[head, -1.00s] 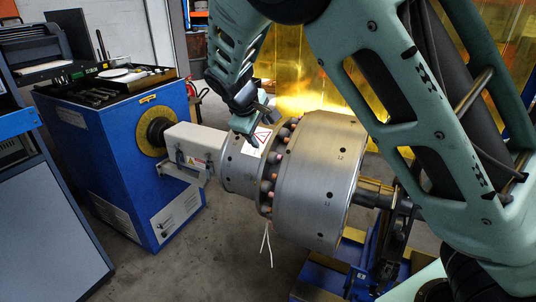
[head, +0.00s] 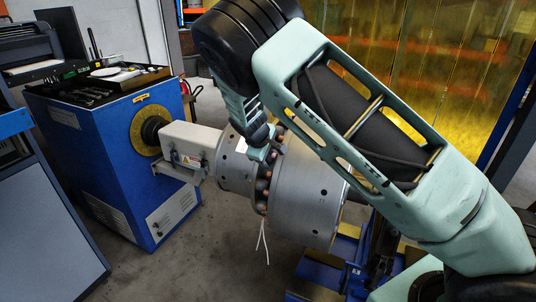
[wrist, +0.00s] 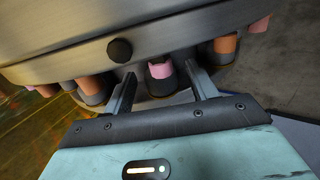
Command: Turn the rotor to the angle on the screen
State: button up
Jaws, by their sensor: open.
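The rotor (head: 300,205) is a large grey metal drum lying level between the blue drive cabinet and a blue stand. A ring of copper and pink-tipped pegs runs around the gap between its flange and its wide drum. My gripper (head: 268,150) is at this ring, on the upper side of the rotor. In the wrist view my gripper (wrist: 160,85) is open, with one finger on each side of a pink-tipped peg (wrist: 160,70). I cannot tell whether the fingers touch it. The screen's angle is not readable in these views.
The blue drive cabinet (head: 105,165) stands at the left with a tray of tools (head: 105,82) on top. A grey console (head: 45,215) is at the far left. The blue stand (head: 335,275) is below the rotor. White wires (head: 262,240) hang from it.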

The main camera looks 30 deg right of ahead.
aim_at(260, 186)
jog(key=shift+c, duration=0.3)
grip_shut()
jog(key=a+f+b, duration=0.1)
jog(key=s+a+f+t+h+b, duration=0.1)
jog(key=f+b, duration=0.1)
jog(key=s+a+f+h+b, duration=0.1)
jog(key=f+b, duration=0.1)
jog(key=shift+s+f+t, duration=0.15)
jog(key=shift+t, duration=0.25)
jog(key=shift+s+a+f+t+h+b, duration=0.2)
jog(key=shift+f+h+b, duration=0.15)
jog(key=shift+f+b, duration=0.15)
jog(key=shift+s+a+f+t+h+b, duration=0.1)
jog(key=shift+a+f+t+h+b, duration=0.1)
jog(key=shift+f+h+b, duration=0.3)
jog(key=shift+s+a+f+b, duration=0.15)
jog(key=shift+f+b, duration=0.2)
jog(key=shift+f, duration=0.15)
jog(key=shift+s+a+f+b, duration=0.15)
jog(key=shift+f+b, duration=0.15)
jog(key=shift+f, duration=0.2)
jog(key=shift+w+r, duration=0.1)
jog(key=shift+o, duration=0.3)
grip_release()
